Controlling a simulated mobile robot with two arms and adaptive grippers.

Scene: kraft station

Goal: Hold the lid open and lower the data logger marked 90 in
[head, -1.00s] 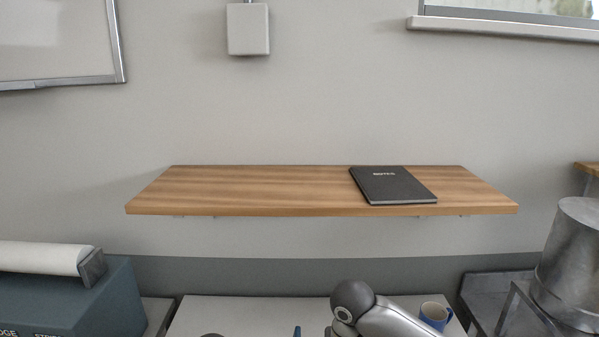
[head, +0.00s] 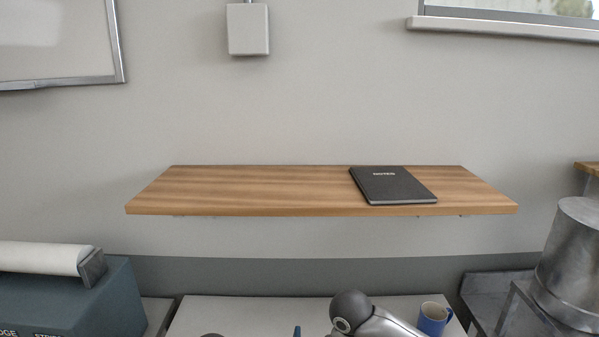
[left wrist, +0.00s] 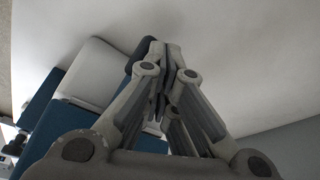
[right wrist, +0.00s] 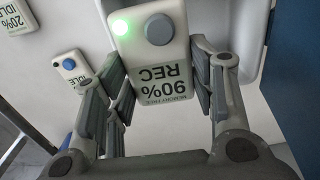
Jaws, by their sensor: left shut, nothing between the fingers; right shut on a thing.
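The data logger marked 90 (right wrist: 158,60) is white, with a lit green light, a dark round button and the text "90% REC", upside down in the right wrist view. My right gripper (right wrist: 157,85) is shut on it, one finger on each side. A white hollow with a rounded rim (right wrist: 245,30) and a dark blue wall (right wrist: 293,80) are beside it; how deep the logger sits cannot be told. In the left wrist view my left gripper (left wrist: 163,50) is shut and empty beside a blue and white panel (left wrist: 90,75), probably the lid. Contact is unclear.
Two other loggers lie on the white surface: one marked 20% IDLE (right wrist: 14,17) and one with a blue button (right wrist: 72,68). In the head view, a wooden shelf (head: 260,190) holds a dark notebook (head: 392,185). A blue mug (head: 433,318) stands below it.

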